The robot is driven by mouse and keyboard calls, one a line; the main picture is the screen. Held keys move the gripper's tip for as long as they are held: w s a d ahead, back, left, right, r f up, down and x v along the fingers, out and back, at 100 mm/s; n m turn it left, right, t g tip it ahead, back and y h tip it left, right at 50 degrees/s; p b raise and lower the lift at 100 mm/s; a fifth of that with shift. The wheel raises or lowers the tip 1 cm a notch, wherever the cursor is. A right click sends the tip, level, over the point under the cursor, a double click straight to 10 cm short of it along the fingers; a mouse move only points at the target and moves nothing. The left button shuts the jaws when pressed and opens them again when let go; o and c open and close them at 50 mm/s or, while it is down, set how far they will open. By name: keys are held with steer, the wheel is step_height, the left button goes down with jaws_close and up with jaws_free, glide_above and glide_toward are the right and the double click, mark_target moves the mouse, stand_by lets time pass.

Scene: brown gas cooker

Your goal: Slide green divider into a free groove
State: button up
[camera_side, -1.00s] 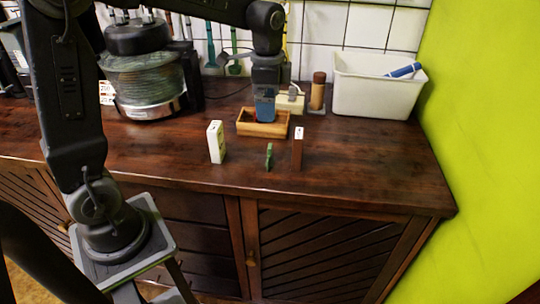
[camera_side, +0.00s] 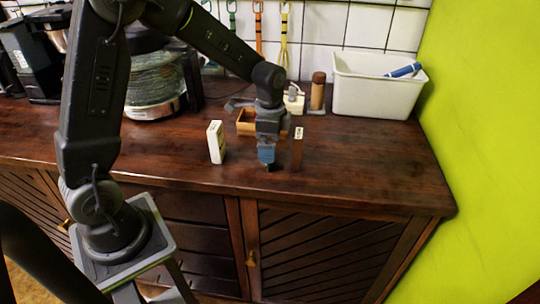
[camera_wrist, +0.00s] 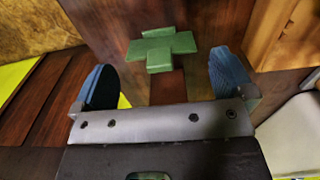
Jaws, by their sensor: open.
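The green divider (camera_wrist: 160,48) shows in the wrist view as a cross-shaped green piece, just beyond and between my open blue fingers. In the side view my gripper hides nearly all of it. My gripper (camera_side: 267,160) points down low over the front of the counter, and its two fingers (camera_wrist: 165,76) stand apart in the wrist view with nothing held. The wooden box (camera_side: 246,117) stands behind my gripper in the side view, partly covered by it. Its wooden side (camera_wrist: 287,30) shows at the wrist view's upper right. Its grooves cannot be made out.
A white carton (camera_side: 216,142) stands left of my gripper and a narrow brown carton (camera_side: 298,150) stands close on its right. A white bin (camera_side: 372,95) and a brown-capped jar (camera_side: 318,92) are at the back. The counter's right front is clear.

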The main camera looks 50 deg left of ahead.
step_height(320, 180, down, 2)
steer(key=shift+f, duration=0.1)
steer(key=c, duration=0.8)
step_height(320, 180, up, 10)
steer(key=shift+r, duration=0.1)
steer(key=o, duration=0.4)
steer(key=c, duration=0.4)
steer(key=w+a, duration=0.3)
steer(key=a, duration=0.1)
steer(key=w+a, duration=0.3)
steer(key=a, duration=0.1)
steer(key=w+a, duration=0.3)
steer(key=shift+w+a+r, duration=0.25)
steer(key=shift+a+r, duration=0.1)
steer(key=shift+a, duration=0.05)
